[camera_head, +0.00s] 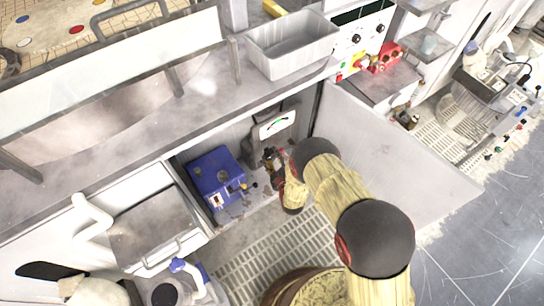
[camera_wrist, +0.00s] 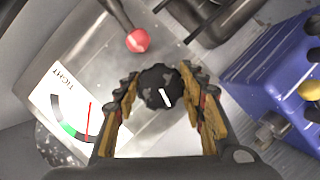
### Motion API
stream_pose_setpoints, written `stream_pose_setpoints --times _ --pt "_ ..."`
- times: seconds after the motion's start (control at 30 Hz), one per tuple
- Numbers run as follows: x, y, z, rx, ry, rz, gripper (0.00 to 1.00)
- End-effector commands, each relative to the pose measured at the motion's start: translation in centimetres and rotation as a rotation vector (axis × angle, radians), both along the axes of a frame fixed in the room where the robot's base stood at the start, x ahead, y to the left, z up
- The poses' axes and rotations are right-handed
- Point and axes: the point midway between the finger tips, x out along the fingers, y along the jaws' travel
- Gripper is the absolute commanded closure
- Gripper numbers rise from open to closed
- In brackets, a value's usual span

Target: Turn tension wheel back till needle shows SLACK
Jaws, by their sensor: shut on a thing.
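The tension wheel (camera_wrist: 157,88) is a small black knob with a white mark, seen in the wrist view between my fingers. My gripper (camera_wrist: 163,84) is shut on it, with one yellow-brown finger on each side. The gauge (camera_wrist: 66,106) is a white dial to the left, with the word TIGHT at its upper end and a green band. Its red needle (camera_wrist: 88,118) stands off from the TIGHT end, near the green band; the SLACK word is not readable. In the head view the gauge (camera_head: 277,124) shows inside the open cabinet, and my arm hides the wheel.
A red-knobbed lever (camera_wrist: 138,40) stands close beyond the wheel. A blue machine box (camera_wrist: 268,85) is close on the right; it also shows in the head view (camera_head: 212,170). The open cabinet door (camera_head: 395,150) stands right of my arm. A perforated floor grate (camera_head: 265,245) lies below.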

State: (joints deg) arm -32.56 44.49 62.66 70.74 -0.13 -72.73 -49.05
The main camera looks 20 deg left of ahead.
Motion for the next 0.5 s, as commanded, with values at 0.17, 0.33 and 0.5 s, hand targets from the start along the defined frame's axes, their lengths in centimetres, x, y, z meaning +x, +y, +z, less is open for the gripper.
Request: stream_pose_setpoints --times 0.17,0.33,0.5 --pt "-0.09 0.03 -0.09 -0.024 -0.025 0.002 0.85" --pt "-0.08 0.01 -0.08 -0.029 -0.031 0.002 0.85" --pt "-0.09 0.03 -0.08 -0.029 -0.031 0.002 0.85"
